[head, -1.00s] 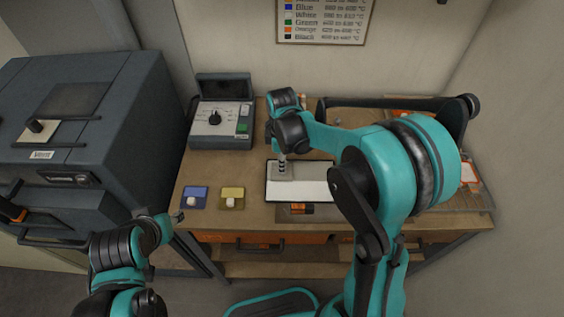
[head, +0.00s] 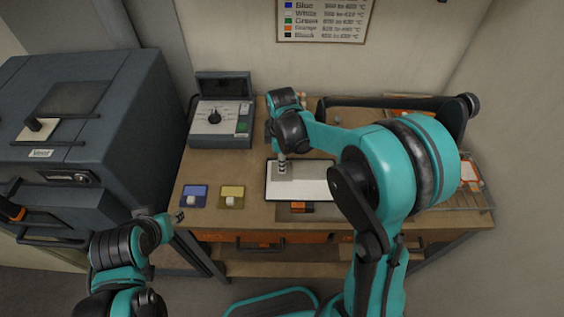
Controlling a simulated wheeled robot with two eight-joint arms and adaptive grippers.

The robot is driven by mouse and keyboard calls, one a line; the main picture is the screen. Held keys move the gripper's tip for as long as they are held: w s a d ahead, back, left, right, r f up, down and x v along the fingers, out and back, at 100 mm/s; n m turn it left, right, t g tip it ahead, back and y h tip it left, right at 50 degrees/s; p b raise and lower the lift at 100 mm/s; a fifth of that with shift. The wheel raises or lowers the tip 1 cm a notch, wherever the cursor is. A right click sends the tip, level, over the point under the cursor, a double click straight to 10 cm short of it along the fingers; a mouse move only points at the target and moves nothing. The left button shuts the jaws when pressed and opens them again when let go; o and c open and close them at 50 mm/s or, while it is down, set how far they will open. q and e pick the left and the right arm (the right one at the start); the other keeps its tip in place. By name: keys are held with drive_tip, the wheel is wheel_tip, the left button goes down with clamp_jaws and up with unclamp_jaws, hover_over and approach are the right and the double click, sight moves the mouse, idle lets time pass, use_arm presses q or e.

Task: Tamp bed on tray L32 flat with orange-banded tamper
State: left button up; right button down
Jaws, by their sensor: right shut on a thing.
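The tray (head: 316,199) lies near the front of the bench, with a flat white bed (head: 312,180) inside a dark rim. Its label cannot be read. My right gripper (head: 282,151) is over the left part of the tray, shut on the tamper (head: 282,169), which points down at the bed. The tamper's foot appears to be at the bed surface; exact contact cannot be told. No orange band can be made out on it. My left gripper (head: 178,216) is left of the bench, away from the tray; its fingers are too small to judge.
A blue dish (head: 203,189) and a yellow dish (head: 239,190) sit left of the tray. A dial box (head: 219,138) stands behind them. A large dark kiln (head: 100,110) is at left. A wire rack (head: 478,198) is at right, partly behind my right arm.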

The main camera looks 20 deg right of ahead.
idle(0.4)
drive_tip(key=shift+r+p, duration=0.8)
drive_tip(key=shift+r, duration=0.3)
drive_tip(key=shift+s+d, duration=0.3)
drive_tip(key=shift+d, duration=0.7)
drive_tip(key=shift+s+d, duration=0.25)
drive_tip(key=shift+d, duration=0.75)
drive_tip(key=shift+s+d, duration=0.3)
drive_tip(key=shift+d, duration=0.7)
drive_tip(key=shift+f, duration=0.1)
drive_tip(key=shift+f+b, duration=0.75)
drive_tip(key=shift+f, duration=0.05)
drive_tip(key=shift+f, duration=0.25)
